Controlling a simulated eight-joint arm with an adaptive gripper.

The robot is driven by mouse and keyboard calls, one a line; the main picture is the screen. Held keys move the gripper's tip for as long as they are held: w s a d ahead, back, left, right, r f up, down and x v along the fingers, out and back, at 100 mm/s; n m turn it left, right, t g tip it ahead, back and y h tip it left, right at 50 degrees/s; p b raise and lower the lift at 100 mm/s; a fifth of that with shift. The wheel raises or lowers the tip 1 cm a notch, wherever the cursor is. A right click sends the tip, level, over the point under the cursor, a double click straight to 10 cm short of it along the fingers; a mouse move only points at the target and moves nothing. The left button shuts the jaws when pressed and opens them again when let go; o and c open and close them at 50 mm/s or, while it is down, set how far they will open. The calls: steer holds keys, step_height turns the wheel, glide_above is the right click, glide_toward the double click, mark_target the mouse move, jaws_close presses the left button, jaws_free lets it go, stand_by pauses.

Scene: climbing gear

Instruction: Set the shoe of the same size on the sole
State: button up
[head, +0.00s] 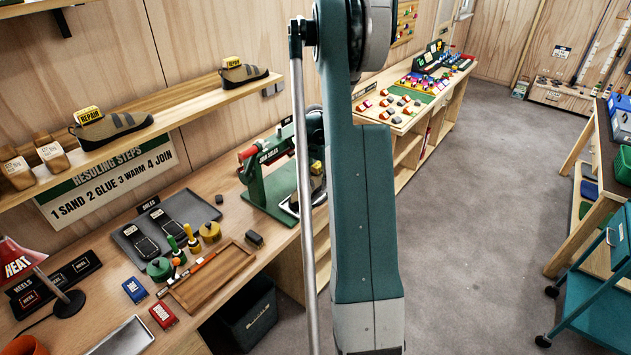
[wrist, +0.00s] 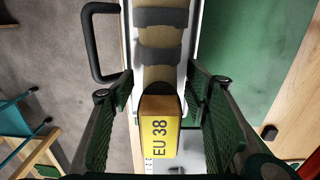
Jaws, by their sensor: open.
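In the wrist view, my open gripper (head: 318,198) (wrist: 160,110) has a green-padded finger on either side of a yellow block marked EU 38 (wrist: 160,135). The block is at the end of a beige shoe with grey straps (wrist: 165,45), which lies over a white-edged surface. I cannot tell whether the pads touch the block. In the head view, two dark soles (head: 142,243) (head: 175,234) lie on a grey tray (head: 205,211) labelled SOLES; their labels are too small to read. Two shoes with REPAIR tags (head: 112,126) (head: 243,75) stand on the shelf.
A green press (head: 268,190) marked JOIN SOLES stands on the bench, partly hidden by my arm. A HEAT lamp (head: 20,262), glue pots (head: 160,268) and a wooden tray (head: 215,277) are at left. A black handle (wrist: 100,40) stands left of the shoe.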

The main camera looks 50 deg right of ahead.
steer(key=shift+r, duration=0.15)
steer(key=shift+r, duration=5.85)
steer(key=shift+a+r, duration=0.6)
steer(key=s+a+r+n+t+h+b, duration=0.1)
steer(key=a+r+n+t+b, duration=0.2)
steer(key=a, duration=0.7)
steer(key=s+a+r+n+h+b, duration=0.1)
steer(key=s+a+r+n+h, duration=0.3)
steer(key=a, duration=0.6)
steer(key=w+a+r+n+t+y+b, duration=0.1)
steer(key=a+r+n+t+b, duration=0.15)
steer(key=a+r, duration=0.45)
steer(key=s+a+f+n+y, duration=0.1)
steer(key=s+a, duration=0.3)
steer(key=a, duration=0.7)
steer(key=s+a+f+n+t+y, duration=0.1)
steer(key=s+a+f+n, duration=0.3)
steer(key=a, duration=0.7)
steer(key=s+a+f+n+y+b, duration=0.1)
steer(key=s+a+f+n+y, duration=0.1)
steer(key=s+a, duration=0.4)
steer(key=a+n, duration=0.1)
steer(key=a, duration=0.4)
steer(key=shift+s+f+t, duration=0.15)
steer(key=shift+f+t, duration=0.05)
steer(key=shift+t, duration=0.15)
